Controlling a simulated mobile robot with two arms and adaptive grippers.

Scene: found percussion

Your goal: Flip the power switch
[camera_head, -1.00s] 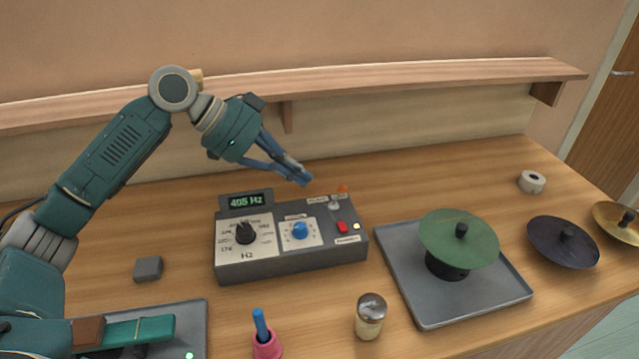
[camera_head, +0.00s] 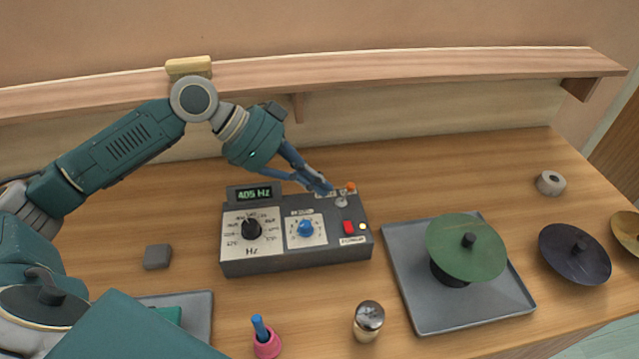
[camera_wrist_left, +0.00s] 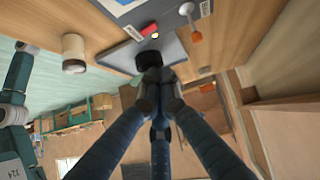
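A grey control box (camera_head: 295,262) stands on the wooden bench. At its back right is a toggle switch (camera_head: 342,201) with a grey base and a lever with an orange tip, leaning toward the wall. The toggle also shows in the left wrist view (camera_wrist_left: 192,24). A red switch (camera_head: 348,227) sits in front of it, beside a small lit yellow lamp. My left gripper (camera_head: 325,188) has its blue fingers together and empty, just left of the toggle's lever; contact cannot be told. My right gripper is not in view.
A grey tray (camera_head: 408,310) with a green disc (camera_head: 465,247) stands right of the box. A shaker jar (camera_head: 368,318) and a pink holder (camera_head: 267,345) stand in front. A dark grey block (camera_head: 157,257) lies left. A shelf (camera_head: 420,64) runs along the wall behind.

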